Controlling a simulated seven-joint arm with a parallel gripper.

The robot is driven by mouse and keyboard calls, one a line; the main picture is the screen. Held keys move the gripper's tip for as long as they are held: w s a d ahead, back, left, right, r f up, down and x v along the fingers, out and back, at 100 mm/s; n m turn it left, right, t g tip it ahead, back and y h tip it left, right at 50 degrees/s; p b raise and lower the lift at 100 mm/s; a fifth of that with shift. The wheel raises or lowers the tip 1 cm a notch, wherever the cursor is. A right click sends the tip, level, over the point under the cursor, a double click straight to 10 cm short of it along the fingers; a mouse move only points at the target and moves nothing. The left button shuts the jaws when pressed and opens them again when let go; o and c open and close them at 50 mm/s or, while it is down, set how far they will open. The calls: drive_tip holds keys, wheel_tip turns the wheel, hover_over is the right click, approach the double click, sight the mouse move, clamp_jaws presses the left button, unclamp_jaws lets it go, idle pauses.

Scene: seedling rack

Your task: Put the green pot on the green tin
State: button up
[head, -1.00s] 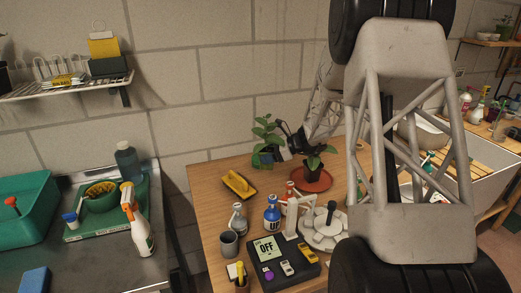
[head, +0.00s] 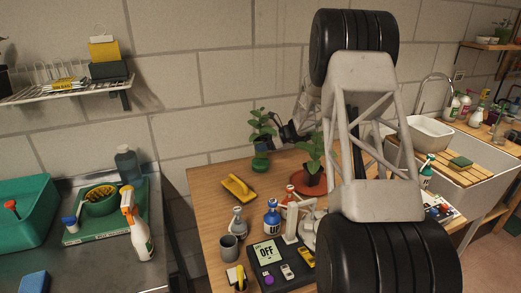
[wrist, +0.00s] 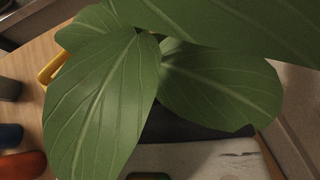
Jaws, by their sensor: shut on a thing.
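A leafy plant in a small green pot (head: 261,146) is at the back of the wooden table in the head view. My gripper (head: 276,138) reaches it from the right and is shut on the pot. A dark green round thing, seemingly the green tin (head: 260,163), shows directly below the pot. I cannot tell whether the two touch. In the wrist view the plant's broad leaves (wrist: 105,100) cover most of the picture and hide the pot and my fingertips.
A second potted plant (head: 312,160) stands on a red saucer (head: 306,185), close to the right. A yellow-handled float (head: 238,186) lies front left. Bottles (head: 272,216), a grey mug (head: 229,247) and a black board (head: 282,262) occupy the table's front.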

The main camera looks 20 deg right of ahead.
drive_tip(key=shift+w+d, duration=0.15)
drive_tip(key=shift+w, duration=0.55)
drive_tip(key=shift+f, duration=0.1)
drive_tip(key=shift+f, duration=1.7)
drive_tip(key=shift+f, duration=0.1)
drive_tip(key=o, duration=1)
drive_tip(key=v, duration=1.2)
